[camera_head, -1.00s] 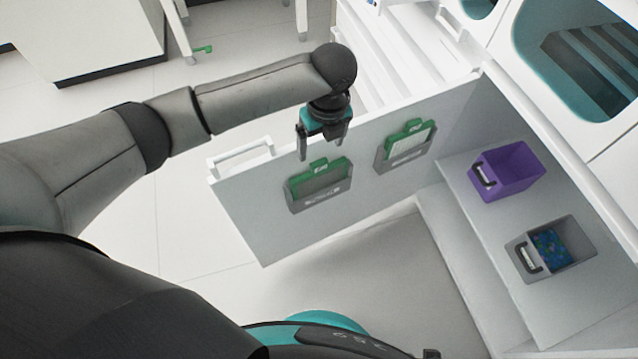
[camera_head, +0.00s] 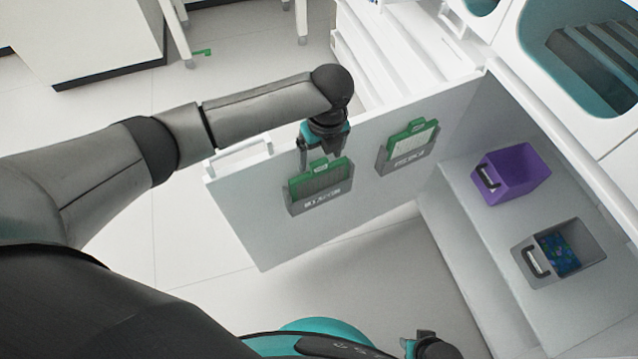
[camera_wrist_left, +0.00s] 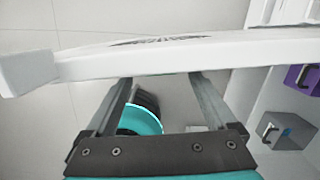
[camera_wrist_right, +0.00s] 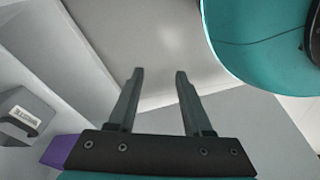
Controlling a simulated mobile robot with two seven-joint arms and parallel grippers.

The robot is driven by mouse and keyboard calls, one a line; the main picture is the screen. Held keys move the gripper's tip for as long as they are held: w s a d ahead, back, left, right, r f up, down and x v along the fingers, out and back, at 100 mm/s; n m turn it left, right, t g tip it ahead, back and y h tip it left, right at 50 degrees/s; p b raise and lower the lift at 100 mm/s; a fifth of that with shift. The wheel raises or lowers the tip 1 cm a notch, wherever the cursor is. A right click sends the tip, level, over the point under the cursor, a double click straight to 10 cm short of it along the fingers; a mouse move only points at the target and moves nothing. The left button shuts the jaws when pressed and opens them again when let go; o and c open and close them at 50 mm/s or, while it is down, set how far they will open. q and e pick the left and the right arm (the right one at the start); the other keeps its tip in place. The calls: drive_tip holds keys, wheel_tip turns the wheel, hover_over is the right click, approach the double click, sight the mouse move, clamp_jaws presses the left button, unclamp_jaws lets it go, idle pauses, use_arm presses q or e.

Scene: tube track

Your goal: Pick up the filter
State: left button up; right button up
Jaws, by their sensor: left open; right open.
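Two green-framed filters sit in grey holders on the inner face of the open white door. The nearer filter (camera_head: 320,181) is on the left, the other filter (camera_head: 407,141) on the right. My left gripper (camera_head: 322,158) is open, pointing down close to the top tab of the left filter, with nothing seen between its fingers. In the left wrist view my left gripper (camera_wrist_left: 162,78) spans below the door's edge, with only a sliver of green near its tips. In the right wrist view my right gripper (camera_wrist_right: 160,72) is open and empty.
The door (camera_head: 255,235) has a white handle (camera_head: 240,156) at its outer end. A purple bin (camera_head: 512,172) and a grey bin (camera_head: 560,252) with blue-green contents stand on the shelf at right. Open floor lies left of the door.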

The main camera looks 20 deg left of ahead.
sight(322, 174)
use_arm(q)
wheel_tip(322, 174, down, 2)
drive_tip(key=shift+w+a+b, duration=0.1)
drive_tip(key=shift+w+b, duration=0.05)
drive_tip(key=shift+b, duration=0.35)
drive_tip(key=shift+f, duration=0.4)
use_arm(e)
drive_tip(key=shift+w+a+r, duration=0.45)
drive_tip(key=shift+w+r, duration=0.05)
drive_tip(key=shift+r, duration=0.15)
drive_tip(key=shift+w+a+r, duration=0.4)
drive_tip(key=shift+w+r, duration=0.05)
drive_tip(key=shift+r, duration=0.2)
use_arm(q)
clamp_jaws()
